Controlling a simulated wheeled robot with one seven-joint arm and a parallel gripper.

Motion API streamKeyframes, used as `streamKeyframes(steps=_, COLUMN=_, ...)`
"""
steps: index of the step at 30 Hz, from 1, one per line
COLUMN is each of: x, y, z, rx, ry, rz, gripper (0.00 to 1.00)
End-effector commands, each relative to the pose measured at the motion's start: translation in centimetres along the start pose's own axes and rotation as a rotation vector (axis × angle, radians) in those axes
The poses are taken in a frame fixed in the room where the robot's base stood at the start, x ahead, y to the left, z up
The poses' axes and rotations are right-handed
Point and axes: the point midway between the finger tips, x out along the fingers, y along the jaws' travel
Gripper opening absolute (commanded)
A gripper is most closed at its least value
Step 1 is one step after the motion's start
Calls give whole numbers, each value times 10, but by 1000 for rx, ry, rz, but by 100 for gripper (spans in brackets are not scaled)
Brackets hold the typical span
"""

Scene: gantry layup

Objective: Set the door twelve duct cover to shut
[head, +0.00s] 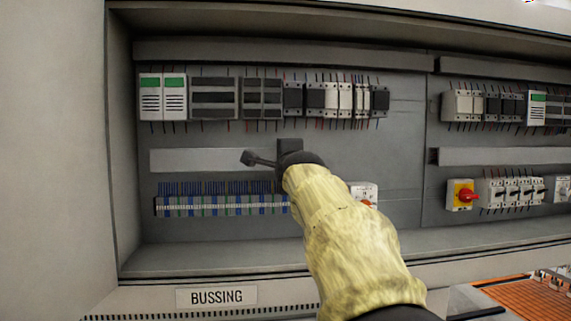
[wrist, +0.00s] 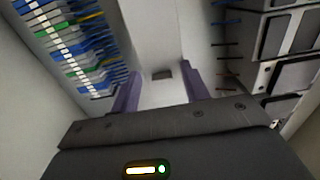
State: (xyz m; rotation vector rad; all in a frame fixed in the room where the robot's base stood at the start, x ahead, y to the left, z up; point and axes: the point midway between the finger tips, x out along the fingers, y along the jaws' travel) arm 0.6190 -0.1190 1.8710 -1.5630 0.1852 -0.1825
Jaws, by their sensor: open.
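A long pale grey duct cover (head: 195,160) runs across the left panel of the cabinet, between the upper device row and the lower terminal row. No door number is readable. My gripper (head: 268,157) is in front of the strip's right part, and my yellow-sleeved arm hides what lies behind it. In the wrist view, my gripper (wrist: 160,72) is open, its two dark fingers spread and pointing along the pale strip (wrist: 148,30). A small dark tab (wrist: 162,75) shows on the strip between the fingers. Contact cannot be told.
Blue and grey terminals (head: 220,205) sit below the strip, and a device row (head: 215,97) above. The cabinet's left wall (head: 123,140) and lower ledge, above a BUSSING label (head: 216,297), bound the space.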

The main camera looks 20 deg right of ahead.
Motion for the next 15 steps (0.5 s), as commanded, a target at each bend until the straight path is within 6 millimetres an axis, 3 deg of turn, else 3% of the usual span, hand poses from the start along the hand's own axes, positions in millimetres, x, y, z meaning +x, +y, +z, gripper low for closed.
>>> streamKeyframes(steps=15, x=-28, y=4, z=2, rx=0, ry=-4, rz=-3, gripper=45)
